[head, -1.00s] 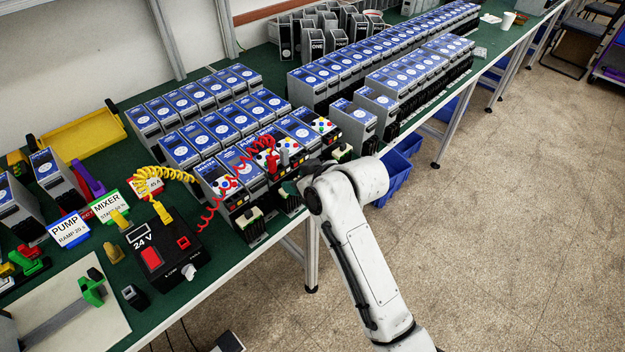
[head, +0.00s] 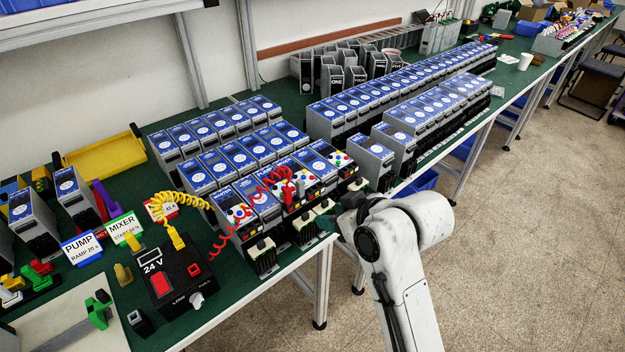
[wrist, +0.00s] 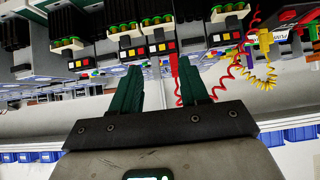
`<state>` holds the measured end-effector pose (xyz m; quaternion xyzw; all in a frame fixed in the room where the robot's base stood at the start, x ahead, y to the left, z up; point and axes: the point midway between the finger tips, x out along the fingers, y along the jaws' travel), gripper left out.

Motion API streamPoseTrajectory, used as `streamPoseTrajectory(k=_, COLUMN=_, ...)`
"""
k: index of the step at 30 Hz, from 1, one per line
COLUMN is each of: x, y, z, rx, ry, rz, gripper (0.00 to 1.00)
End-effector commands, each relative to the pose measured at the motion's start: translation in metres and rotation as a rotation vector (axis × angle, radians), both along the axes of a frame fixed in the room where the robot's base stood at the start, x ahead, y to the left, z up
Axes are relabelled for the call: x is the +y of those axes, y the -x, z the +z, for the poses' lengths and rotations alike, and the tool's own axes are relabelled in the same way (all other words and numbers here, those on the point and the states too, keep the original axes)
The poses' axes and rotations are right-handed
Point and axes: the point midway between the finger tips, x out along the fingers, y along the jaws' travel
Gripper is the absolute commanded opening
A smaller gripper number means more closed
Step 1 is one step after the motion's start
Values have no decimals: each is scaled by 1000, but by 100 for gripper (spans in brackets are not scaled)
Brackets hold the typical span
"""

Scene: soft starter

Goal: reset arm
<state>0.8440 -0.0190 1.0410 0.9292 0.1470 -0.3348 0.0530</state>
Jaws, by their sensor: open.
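My gripper shows in the wrist view (wrist: 165,92), its two dark green fingers spread apart with nothing between them. In the head view my white arm reaches up from the lower right to the bench edge, and its wrist end hides most of the gripper. The fingers point toward the front row of soft starters (head: 263,203), which have blue tops, coloured buttons and cream terminal blocks. Whether the fingers touch anything cannot be told. A red coiled lead (wrist: 232,68) runs close beside the right finger in the wrist view.
A black 24 V box (head: 172,282) with a yellow coiled lead (head: 180,200) stands left on the green bench (head: 235,310). PUMP (head: 82,248) and MIXER (head: 123,229) signs stand behind it. Long rows of blue-topped units (head: 400,90) fill the bench behind. Open floor (head: 530,220) lies right.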

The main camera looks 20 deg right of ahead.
Motion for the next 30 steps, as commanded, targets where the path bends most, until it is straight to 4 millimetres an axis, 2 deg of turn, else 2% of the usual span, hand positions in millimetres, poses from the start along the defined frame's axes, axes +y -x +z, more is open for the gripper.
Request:
streamPoseTrajectory(k=5, x=-1, y=3, z=-3, rx=8, ry=1, rz=-3, gripper=45)
streamPoseTrajectory(k=8, x=-5, y=19, z=-22, rx=61, ry=5, rz=-21, gripper=45)
streamPoseTrajectory(k=11, x=-14, y=56, z=-57, rx=169, ry=14, rz=-62, gripper=45)
streamPoseTrajectory(k=14, x=-25, y=110, z=-98, rx=312, ry=29, rz=-123, gripper=45)
streamPoseTrajectory(k=15, x=-30, y=133, z=-112, rx=371, ry=36, rz=-149, gripper=45)
streamPoseTrajectory(k=18, x=-41, y=192, z=-142, rx=512, ry=57, rz=-217, gripper=45)
streamPoseTrajectory(k=21, x=-49, y=244, z=-161, rx=631, ry=78, rz=-275, gripper=45)
streamPoseTrajectory(k=25, x=-56, y=290, z=-173, rx=734, ry=100, rz=-331, gripper=45)
streamPoseTrajectory(k=27, x=-58, y=305, z=-175, rx=766, ry=108, rz=-350, gripper=45)
streamPoseTrajectory(k=30, x=-59, y=314, z=-177, rx=787, ry=113, rz=-362, gripper=45)
